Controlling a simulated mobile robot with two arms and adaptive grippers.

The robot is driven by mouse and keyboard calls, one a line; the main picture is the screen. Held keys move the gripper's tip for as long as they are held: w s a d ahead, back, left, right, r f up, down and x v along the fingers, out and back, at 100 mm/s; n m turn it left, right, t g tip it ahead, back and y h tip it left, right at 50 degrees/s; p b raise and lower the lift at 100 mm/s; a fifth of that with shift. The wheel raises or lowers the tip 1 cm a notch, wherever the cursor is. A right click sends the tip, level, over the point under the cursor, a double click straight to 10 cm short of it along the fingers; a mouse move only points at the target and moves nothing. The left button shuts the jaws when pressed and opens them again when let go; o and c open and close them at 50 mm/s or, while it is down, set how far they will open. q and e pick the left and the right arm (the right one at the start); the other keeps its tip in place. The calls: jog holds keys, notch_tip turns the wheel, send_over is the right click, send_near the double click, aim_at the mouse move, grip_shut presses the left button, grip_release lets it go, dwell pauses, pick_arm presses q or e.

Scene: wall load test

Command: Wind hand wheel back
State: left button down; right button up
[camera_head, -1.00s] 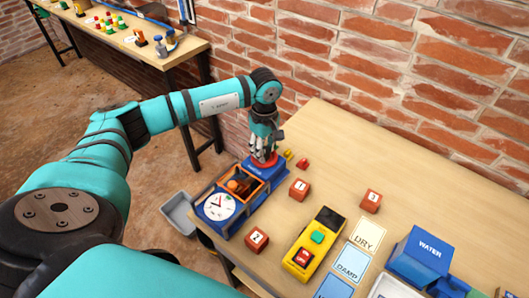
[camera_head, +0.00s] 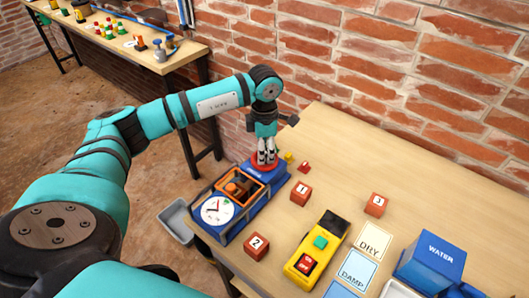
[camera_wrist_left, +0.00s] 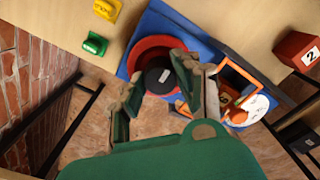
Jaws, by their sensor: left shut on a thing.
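The red hand wheel (camera_head: 265,165) sits on the back end of a blue test device (camera_head: 238,222) at the table's left edge. My left gripper (camera_head: 266,158) points down onto it, shut on the wheel. In the left wrist view, the gripper fingers (camera_wrist_left: 165,95) lie at either side of the black hub in the wheel's middle, and the red wheel (camera_wrist_left: 150,50) shows around them. Part of its rim is hidden by the fingers. The device's white dial (camera_head: 217,210) has a dark needle and a red mark. My right gripper is not in view.
Orange blocks numbered 1 (camera_head: 301,193), 2 (camera_head: 256,246) and 3 (camera_head: 375,204) stand right of the device. A yellow switch box (camera_head: 316,249), DRY card (camera_head: 373,241), DAMP card (camera_head: 357,270) and blue WATER box (camera_head: 431,258) lie further right. A brick wall (camera_head: 390,80) rises behind.

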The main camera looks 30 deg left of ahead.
pick_arm(q)
jog(key=n, duration=0.3)
jog(key=shift+n+b, duration=0.3)
jog(key=shift+n, duration=0.1)
jog(key=n, duration=0.4)
jog(key=shift+n, duration=0.3)
jog(key=n, duration=0.8)
jog(key=shift+w+r+n, duration=0.1)
jog(key=shift+n, duration=0.2)
jog(key=c, duration=1)
grip_release()
jog(key=shift+c, duration=0.2)
jog(key=shift+o, duration=0.5)
